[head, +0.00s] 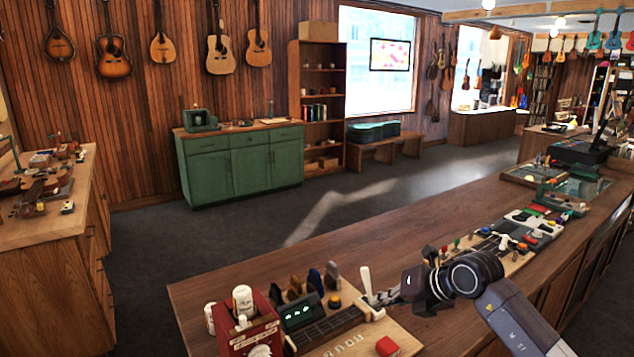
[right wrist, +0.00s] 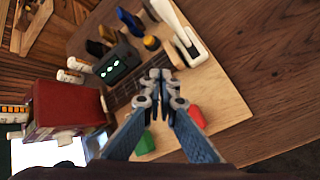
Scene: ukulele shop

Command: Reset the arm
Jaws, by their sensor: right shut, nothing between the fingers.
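My right arm comes in from the lower right in the head view, and its gripper (head: 385,297) is over the counter near the right end of a wooden board. In the right wrist view the right gripper (right wrist: 160,75) has its fingers together with nothing between them, above the board (right wrist: 222,97). A red block (right wrist: 196,116) and a green block (right wrist: 145,143) lie on the board beside the fingers. A white lever-like item (right wrist: 178,30) stands at the board's edge. My left gripper is not in view.
The long wooden counter (head: 440,230) holds a red box (head: 250,325), white bottles (head: 242,300), a dark display device (head: 300,312) and, farther along, a board with small parts (head: 500,245). A green cabinet (head: 240,165) stands across open floor (head: 340,215).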

